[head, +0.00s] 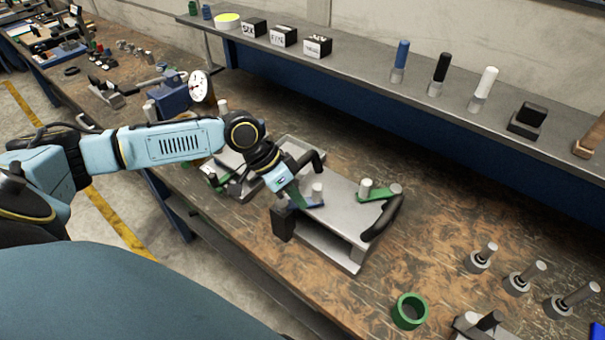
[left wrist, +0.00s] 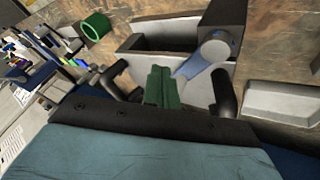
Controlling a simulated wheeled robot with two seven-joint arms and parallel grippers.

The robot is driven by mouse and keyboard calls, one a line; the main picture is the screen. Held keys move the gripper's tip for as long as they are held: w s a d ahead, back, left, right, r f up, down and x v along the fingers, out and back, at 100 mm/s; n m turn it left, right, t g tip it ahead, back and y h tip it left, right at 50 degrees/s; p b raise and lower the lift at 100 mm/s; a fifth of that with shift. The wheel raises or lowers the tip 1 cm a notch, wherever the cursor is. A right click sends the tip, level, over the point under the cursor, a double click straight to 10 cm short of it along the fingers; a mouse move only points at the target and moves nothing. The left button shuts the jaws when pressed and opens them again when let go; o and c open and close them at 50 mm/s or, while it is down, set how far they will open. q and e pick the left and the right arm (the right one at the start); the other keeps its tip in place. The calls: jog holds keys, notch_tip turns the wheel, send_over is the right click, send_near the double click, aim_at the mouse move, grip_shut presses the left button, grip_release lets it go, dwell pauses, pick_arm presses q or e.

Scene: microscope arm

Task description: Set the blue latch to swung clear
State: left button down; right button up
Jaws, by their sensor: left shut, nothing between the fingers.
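The blue latch (head: 312,204) is a flat arm on the left part of a grey metal fixture (head: 340,200), beside a grey post. In the left wrist view the blue latch (left wrist: 196,65) runs from its round pivot down-left toward my fingers. My left gripper (head: 297,200) is shut and empty, low over the fixture at the latch. Its green fingers (left wrist: 162,86) are together just left of the latch's free end in the wrist view; I cannot tell if they touch it. My gripper partly covers the latch in the head view. My right gripper is not in view.
A green latch (head: 372,193) sits on the fixture's right part. Black handles (head: 382,218) rise at its ends, and a black block (head: 283,222) is at its near left corner. A green ring (head: 409,311) stands nearer. Bench to the right is partly clear.

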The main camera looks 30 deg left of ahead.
pick_arm(q)
jog(key=w+a+r+n+t, duration=0.1)
jog(key=w+a+r+n, duration=0.1)
jog(key=a+r, duration=0.5)
jog(key=shift+w+a+r+n, duration=0.25)
jog(key=shift+w+a+n, duration=0.15)
jog(key=shift+w+a, duration=0.05)
jog(key=p+x, duration=0.1)
jog(key=x, duration=0.9)
jog(key=shift+w+d+p, duration=0.1)
jog(key=shift+d+p, duration=0.05)
jog(key=shift+p, duration=0.2)
jog(key=shift+d, duration=0.1)
jog(key=shift+d+m+h+b, duration=0.1)
jog(key=shift+m+h+b, duration=0.2)
jog(key=shift+m+b, duration=0.1)
